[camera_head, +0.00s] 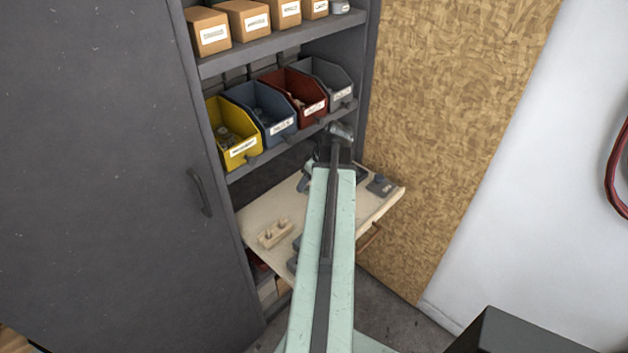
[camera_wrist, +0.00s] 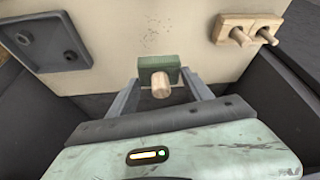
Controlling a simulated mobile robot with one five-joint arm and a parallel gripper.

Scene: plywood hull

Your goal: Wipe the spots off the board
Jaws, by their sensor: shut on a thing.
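The pale wooden board (camera_head: 262,212) is a shelf-like surface at the cabinet front in the head view, and it also fills the top of the wrist view (camera_wrist: 110,70). Small dark spots (camera_wrist: 150,38) form a faint cluster on it in the wrist view. My gripper (camera_wrist: 163,88) is shut on a green block with a round wooden peg handle (camera_wrist: 160,66). The block is near the spots, on the near side of them in the wrist view. I cannot tell whether it touches the board. In the head view my arm hides most of the gripper and the block.
Yellow (camera_head: 233,135), blue (camera_head: 262,112), red (camera_head: 293,92) and grey (camera_head: 322,85) bins stand on the shelf above. A dark cabinet door (camera_head: 100,170) is at left.

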